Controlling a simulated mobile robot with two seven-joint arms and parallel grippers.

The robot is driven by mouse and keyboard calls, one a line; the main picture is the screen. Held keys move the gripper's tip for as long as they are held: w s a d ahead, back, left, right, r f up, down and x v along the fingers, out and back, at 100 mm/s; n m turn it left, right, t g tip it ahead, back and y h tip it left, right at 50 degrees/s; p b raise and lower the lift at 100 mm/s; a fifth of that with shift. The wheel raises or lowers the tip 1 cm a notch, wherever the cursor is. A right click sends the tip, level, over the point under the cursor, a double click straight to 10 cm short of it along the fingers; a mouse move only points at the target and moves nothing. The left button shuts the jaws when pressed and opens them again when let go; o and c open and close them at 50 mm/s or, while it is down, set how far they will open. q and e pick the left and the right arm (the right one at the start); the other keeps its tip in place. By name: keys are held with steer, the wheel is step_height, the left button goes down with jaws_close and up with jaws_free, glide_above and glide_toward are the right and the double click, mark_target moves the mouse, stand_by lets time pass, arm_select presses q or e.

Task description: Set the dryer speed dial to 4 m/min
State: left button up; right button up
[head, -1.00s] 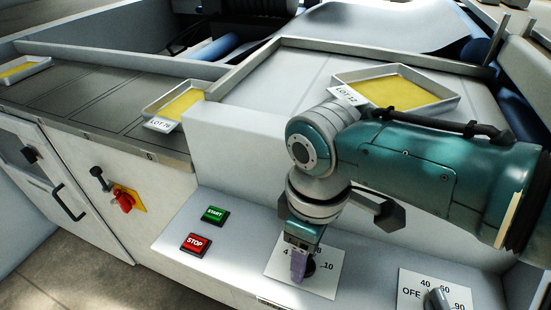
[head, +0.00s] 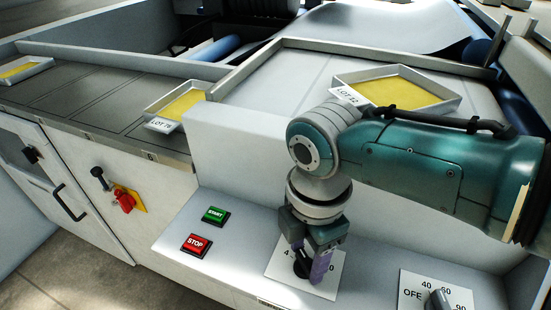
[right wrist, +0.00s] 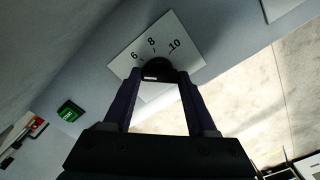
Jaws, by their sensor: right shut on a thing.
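The dryer speed dial is a black knob (head: 301,268) on a white scale plate (head: 284,266) on the front panel. In the head view the 4 and part of the 10 show. My right gripper (head: 311,270) is at the knob with its purple fingers pointing down. In the right wrist view the fingers (right wrist: 160,88) sit on either side of the knob (right wrist: 160,66) and are shut on it. The 6, 8 and 10 show on the plate beyond. The setting the knob points at cannot be told. My left gripper is not in view.
A green START button (head: 215,214) and a red STOP button (head: 196,245) are left of the dial. A second dial (head: 437,299) marked 40, 60, 90 is at the right. A red switch (head: 124,200) is far left.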

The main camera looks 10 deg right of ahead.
mark_target(306, 259)
steer(key=shift+n, duration=2)
steer(key=o, duration=1.4)
steer(key=shift+c, duration=0.2)
step_height(306, 259, up, 10)
steer(key=p, duration=0.2)
